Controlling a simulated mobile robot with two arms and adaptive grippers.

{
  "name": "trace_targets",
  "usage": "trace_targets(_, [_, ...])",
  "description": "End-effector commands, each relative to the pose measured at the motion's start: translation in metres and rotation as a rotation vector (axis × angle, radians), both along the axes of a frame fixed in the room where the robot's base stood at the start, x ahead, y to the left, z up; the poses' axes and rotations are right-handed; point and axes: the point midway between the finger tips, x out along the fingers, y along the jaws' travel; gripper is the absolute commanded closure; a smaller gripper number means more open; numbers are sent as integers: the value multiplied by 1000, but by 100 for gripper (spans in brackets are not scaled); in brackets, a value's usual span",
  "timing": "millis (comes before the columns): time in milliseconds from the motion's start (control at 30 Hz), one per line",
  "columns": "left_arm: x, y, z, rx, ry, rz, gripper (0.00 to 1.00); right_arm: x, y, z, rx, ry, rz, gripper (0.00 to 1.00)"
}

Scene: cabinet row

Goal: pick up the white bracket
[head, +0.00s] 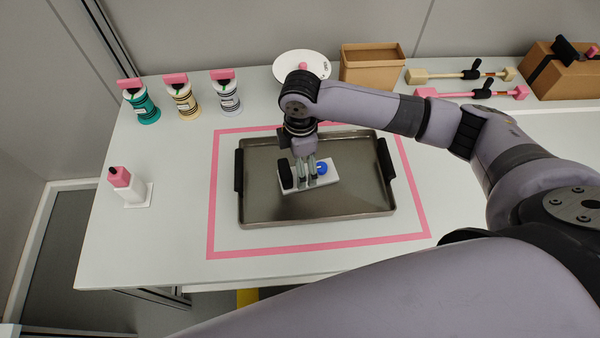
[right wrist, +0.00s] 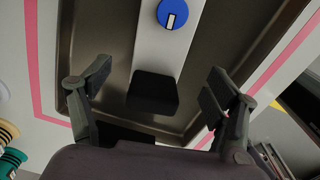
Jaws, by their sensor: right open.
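The white bracket (head: 329,182) is a flat white plate with a black block at its left end and a round blue knob at its right end. It lies in the grey metal tray (head: 262,208). My right gripper (head: 306,180) points down over the bracket between block and knob, hiding part of its middle. In the right wrist view the bracket (right wrist: 160,47) runs between the two spread fingers (right wrist: 158,82), with the black block nearest my palm and the blue knob farther away. The fingers look apart from it. My left gripper is not in view.
A pink outline (head: 310,246) surrounds the tray on the white table. Three capped bottles (head: 185,104) stand at the back left, a pink-topped bottle (head: 122,183) at the left. A white round plate (head: 284,66), a cardboard box (head: 370,70) and two rods (head: 450,75) are behind.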

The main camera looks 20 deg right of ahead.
Motion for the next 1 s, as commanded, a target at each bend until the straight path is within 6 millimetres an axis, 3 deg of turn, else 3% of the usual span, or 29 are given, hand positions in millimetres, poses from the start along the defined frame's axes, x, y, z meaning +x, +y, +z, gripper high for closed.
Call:
trace_targets(400, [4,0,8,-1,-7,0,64,-1,-1,-49,-1,1,0,18])
trace_targets(667, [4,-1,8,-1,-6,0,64,0,-1,-53,-1,-1,1,18])
trace_targets(1000, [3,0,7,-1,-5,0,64,0,-1,-53,-1,-1,0,40])
